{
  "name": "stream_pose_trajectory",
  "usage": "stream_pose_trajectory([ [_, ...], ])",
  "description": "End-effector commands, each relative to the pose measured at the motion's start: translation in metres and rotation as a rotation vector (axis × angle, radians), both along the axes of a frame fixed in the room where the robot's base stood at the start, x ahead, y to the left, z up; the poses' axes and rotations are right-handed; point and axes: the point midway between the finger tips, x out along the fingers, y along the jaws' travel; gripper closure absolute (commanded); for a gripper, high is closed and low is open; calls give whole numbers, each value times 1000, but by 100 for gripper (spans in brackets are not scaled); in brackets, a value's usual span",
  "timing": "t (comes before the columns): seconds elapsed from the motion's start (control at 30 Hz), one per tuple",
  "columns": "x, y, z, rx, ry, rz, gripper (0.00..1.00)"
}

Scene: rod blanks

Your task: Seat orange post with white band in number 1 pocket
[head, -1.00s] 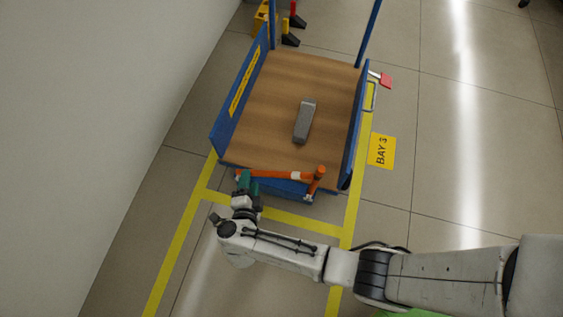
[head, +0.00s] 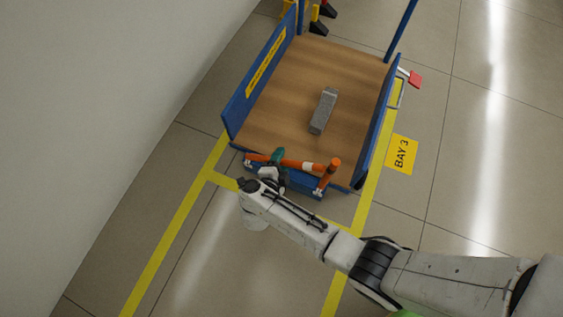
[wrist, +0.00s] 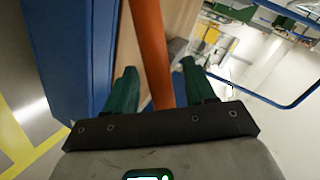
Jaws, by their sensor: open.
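An orange post with a white band near its right end (head: 295,164) lies across the front end of the blue cart in the head view. A second orange piece (head: 329,176) stands tilted at its right end, with a whitish patch low down; I cannot tell whether the two touch. My gripper (head: 278,158) has green fingers and is at the middle of the lying post. In the wrist view an orange post (wrist: 148,45) runs down between the open fingers (wrist: 158,88), with gaps on both sides. I cannot make out a numbered pocket.
The cart has a wooden deck (head: 285,105) with a grey block (head: 323,110) on it. Blue side walls (head: 262,75) rise left and right. A yellow BAY 3 sign (head: 401,154) lies on the floor to the right. A pale wall is at the left.

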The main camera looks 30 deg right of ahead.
Motion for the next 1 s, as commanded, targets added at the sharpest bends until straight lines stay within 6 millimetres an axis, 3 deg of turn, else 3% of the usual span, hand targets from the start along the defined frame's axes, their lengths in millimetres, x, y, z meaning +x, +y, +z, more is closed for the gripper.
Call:
stream_pose_trajectory([
  [0.13,9,-11,-8,0,-1,-1,46],
  [0.4,11,-13,-7,0,1,1,46],
  [1.0,11,-13,-7,0,1,1,100],
])
